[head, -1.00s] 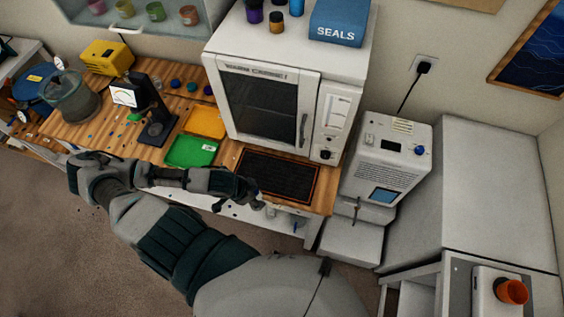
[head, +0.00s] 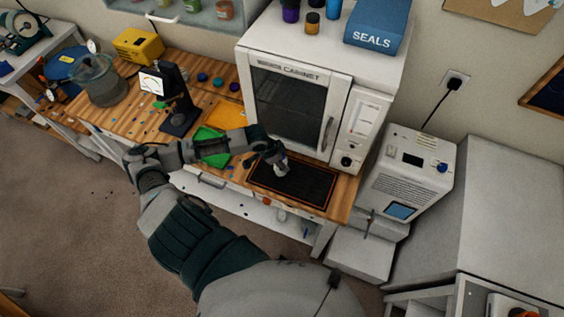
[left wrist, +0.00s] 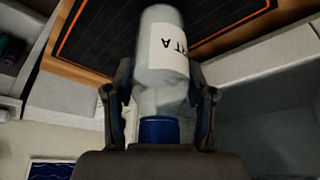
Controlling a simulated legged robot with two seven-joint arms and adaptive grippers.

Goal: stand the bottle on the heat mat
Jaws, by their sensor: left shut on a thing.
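The heat mat (head: 318,188) is a black sheet with a thin orange border, lying on the wooden bench in front of the white cabinet. My left gripper (head: 274,158) is over the mat's left back part. It is shut on the bottle (head: 281,168), which looks small and pale in the head view. In the left wrist view the bottle (left wrist: 158,55) is whitish, with a white label and a blue cap on the gripper's side. Its far end points toward the mat (left wrist: 105,35). I cannot tell whether its base touches the mat. My right gripper is out of view.
The white cabinet (head: 290,100) stands close behind the mat. A green tray (head: 212,146) and an orange tray (head: 222,114) lie to the left, with a black gauge stand (head: 181,115) beyond. A white machine (head: 408,172) stands to the right. The mat's right part is bare.

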